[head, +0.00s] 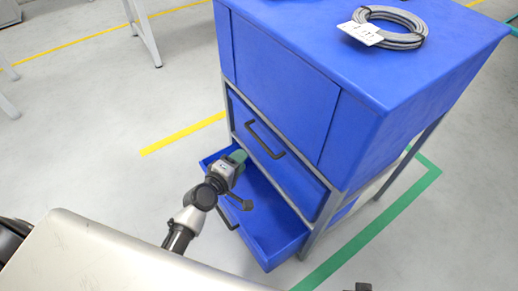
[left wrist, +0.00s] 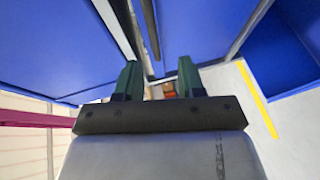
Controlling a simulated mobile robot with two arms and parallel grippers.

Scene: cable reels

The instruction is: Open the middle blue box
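The blue cabinet (head: 285,75) has a middle blue box (head: 290,170) with a dark bar handle (head: 264,141); this box looks shut. Below it, a lower blue box (head: 268,238) is pulled out, with its own dark handle (head: 228,217). My left gripper (head: 239,157) is over the open lower box, close to the front of the middle box and left of its handle. In the left wrist view its two green fingers (left wrist: 158,78) are apart with no object held. A dark bar (left wrist: 150,30) shows just beyond them.
A coiled grey cable (head: 392,25) with a white tag (head: 360,33) lies on the cabinet top. The cabinet has grey metal legs (head: 408,160). Yellow (head: 183,133) and green (head: 385,217) lines mark the floor.

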